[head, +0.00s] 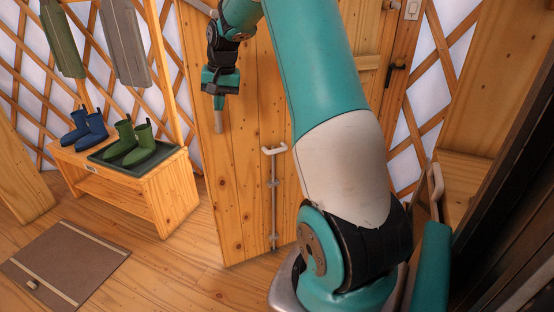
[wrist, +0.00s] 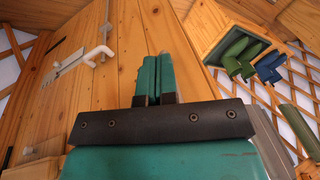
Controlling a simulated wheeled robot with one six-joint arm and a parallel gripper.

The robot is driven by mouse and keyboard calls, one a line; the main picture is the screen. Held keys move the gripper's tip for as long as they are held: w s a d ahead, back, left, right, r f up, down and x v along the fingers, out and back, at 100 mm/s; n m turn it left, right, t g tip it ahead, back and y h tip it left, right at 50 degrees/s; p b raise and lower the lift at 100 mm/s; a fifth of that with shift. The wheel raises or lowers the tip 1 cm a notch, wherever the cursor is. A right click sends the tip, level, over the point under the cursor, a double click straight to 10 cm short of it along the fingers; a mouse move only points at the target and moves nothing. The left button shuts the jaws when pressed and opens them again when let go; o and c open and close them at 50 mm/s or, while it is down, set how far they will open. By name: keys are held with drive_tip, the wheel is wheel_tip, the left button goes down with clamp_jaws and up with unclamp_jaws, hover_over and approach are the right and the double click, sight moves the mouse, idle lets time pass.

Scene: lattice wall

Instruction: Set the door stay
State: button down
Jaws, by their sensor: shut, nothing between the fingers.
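The door stay (head: 274,200) is a thin grey upright rod on the plank door (head: 240,170). Its pale bent handle (head: 275,150) is at the top, and its lower end is near the floor by the door's bottom edge. In the wrist view the handle (wrist: 98,53) is left of the fingers, with the rod running up the picture. My gripper (head: 219,115) points down in front of the door's left part, above and left of the handle and apart from it. In the wrist view its fingers (wrist: 155,75) are together and empty. My arm hides the door's right part.
A wooden bench (head: 170,190) with blue boots (head: 85,127) and green boots on a tray (head: 165,150) stands left of the door. A brown mat (head: 65,265) lies on the floor. Open floor lies between mat and door. A dark panel (head: 510,200) stands close on the right.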

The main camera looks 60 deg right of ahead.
drive_tip(key=s+d+f+m+h+b, duration=0.1)
drive_tip(key=s+d+f+m, duration=0.1)
drive_tip(key=d+f, duration=0.35)
drive_tip(key=s+d+f+m+b, duration=0.1)
drive_tip(key=d+f+m, duration=0.1)
drive_tip(key=d, duration=0.7)
drive_tip(key=m, duration=0.3)
approach(277, 149)
drive_tip(key=shift+g, duration=0.3)
drive_tip(key=f, duration=0.2)
drive_tip(key=w+f+b, duration=0.1)
drive_tip(key=f, duration=0.4)
drive_tip(key=shift+w+d+f+b, duration=0.15)
drive_tip(key=shift+w+f+b, duration=0.1)
drive_tip(key=shift+w+b, duration=0.15)
wheel_tip(277, 149, down, 4)
drive_tip(key=shift+f+b, duration=0.1)
drive_tip(key=shift+b, duration=0.6)
drive_tip(key=shift+s+f, duration=0.1)
drive_tip(key=shift+f, duration=0.1)
